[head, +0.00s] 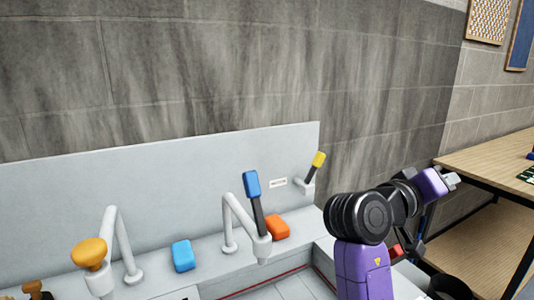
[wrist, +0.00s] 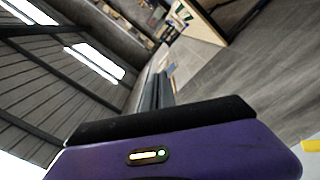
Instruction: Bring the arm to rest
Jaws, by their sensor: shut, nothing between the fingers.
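My arm (head: 365,268), purple with black joints, rises at the right of the head view and bends over to the right. Its purple wrist part (head: 432,183) is near the wooden table. In the wrist view my gripper (wrist: 158,88) shows as dark fingers close together beyond the purple housing, shut and empty. The gripper's exact place in the head view is hard to make out behind the arm links. The arm is apart from the panel bench (head: 210,262).
The bench carries a blue-tipped lever (head: 251,186), a yellow-tipped lever (head: 318,160), an orange knob (head: 89,252), a blue block (head: 183,256) and an orange block (head: 277,227). A wooden table (head: 490,155) stands at right. Open floor (wrist: 240,85) shows in the wrist view.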

